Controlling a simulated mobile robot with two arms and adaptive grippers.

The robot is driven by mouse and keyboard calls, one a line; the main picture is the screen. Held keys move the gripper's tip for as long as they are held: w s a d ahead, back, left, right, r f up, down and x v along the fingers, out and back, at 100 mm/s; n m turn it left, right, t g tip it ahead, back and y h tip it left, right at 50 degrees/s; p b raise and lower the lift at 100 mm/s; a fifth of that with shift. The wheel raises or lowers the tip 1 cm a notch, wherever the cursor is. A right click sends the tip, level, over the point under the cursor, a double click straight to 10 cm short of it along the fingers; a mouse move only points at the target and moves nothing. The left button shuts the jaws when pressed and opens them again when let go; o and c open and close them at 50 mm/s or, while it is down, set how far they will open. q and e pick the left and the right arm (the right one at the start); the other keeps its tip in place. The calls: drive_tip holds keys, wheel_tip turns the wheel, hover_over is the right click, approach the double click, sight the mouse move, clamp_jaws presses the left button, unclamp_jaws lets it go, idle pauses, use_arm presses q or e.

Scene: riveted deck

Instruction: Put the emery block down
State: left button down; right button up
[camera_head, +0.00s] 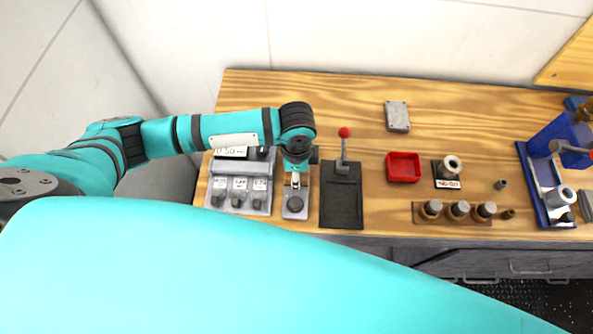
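My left gripper (296,180) points down over a small grey stand with a dark round knob (295,202) on the wooden bench. The gripper is small and partly hidden by its own wrist, so I cannot tell whether its fingers are open or shut, or whether they hold anything. I cannot pick out the emery block with certainty. A grey rectangular block (397,116) lies flat on the bench, apart from the gripper, but I cannot tell what it is. My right gripper is not in view.
Left of the gripper is a labelled grey gauge unit (239,196). To its right are a black plate with a red-knobbed lever (343,145), a red tray (404,167), a labelled spool (452,166), a rack of cylinders (458,209) and a blue caddy (536,187).

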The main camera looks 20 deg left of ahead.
use_arm(q)
drive_tip(key=c, duration=0.9)
unclamp_jaws()
drive_tip(key=shift+f, duration=0.1)
drive_tip(key=shift+r+b, duration=0.95)
drive_tip(key=shift+r, duration=5.2)
